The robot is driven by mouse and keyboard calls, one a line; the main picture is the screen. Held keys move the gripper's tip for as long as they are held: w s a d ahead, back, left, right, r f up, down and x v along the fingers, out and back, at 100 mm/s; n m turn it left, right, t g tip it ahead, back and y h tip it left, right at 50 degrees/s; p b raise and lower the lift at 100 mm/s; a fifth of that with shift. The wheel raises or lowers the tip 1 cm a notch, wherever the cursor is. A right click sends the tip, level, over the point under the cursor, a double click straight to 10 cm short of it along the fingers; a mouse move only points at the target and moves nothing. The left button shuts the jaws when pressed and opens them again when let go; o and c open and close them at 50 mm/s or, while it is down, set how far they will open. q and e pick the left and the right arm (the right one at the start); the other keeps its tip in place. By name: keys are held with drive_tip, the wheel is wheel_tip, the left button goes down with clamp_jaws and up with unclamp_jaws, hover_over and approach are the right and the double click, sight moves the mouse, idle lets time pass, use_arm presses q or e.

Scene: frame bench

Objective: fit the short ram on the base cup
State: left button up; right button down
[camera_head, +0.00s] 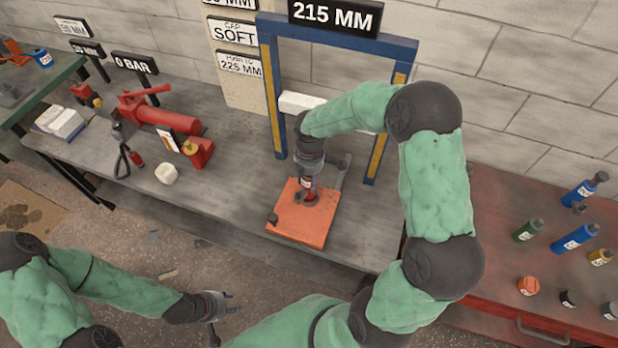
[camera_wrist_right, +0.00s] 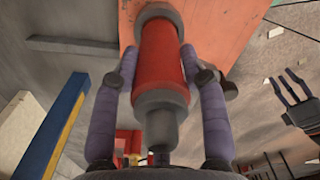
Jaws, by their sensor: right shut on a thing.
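The short ram, a red cylinder with grey ends (camera_wrist_right: 163,58), is between the fingers of my right gripper (camera_wrist_right: 158,75), which is shut on it. In the head view the ram (camera_head: 307,184) stands roughly upright over the orange plate (camera_head: 288,228), partly hidden by the gripper. A dark round part, perhaps the base cup (camera_head: 312,200), shows at its lower end. I cannot tell whether the ram is seated in it or just above. My left gripper (camera_head: 222,306) is open and empty, low in front of the bench; it also shows in the wrist view (camera_wrist_right: 285,90).
A blue frame with yellow strips (camera_head: 276,95) stands behind the plate, under a 215 MM sign (camera_head: 335,15). A red pump (camera_head: 160,118), a hose and a white lump (camera_head: 166,173) are on the left. A red cabinet (camera_head: 500,245) with several bottles is on the right.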

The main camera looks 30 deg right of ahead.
sight(309, 185)
drive_tip(key=shift+w+f+b, duration=0.1)
drive_tip(key=shift+f+b, duration=0.75)
drive_tip(key=shift+f, duration=0.7)
drive_tip(key=c, duration=0.6)
unclamp_jaws()
drive_tip(key=shift+f, duration=0.1)
wheel_tip(309, 185, up, 12)
drive_tip(key=shift+r, duration=0.1)
idle(0.5)
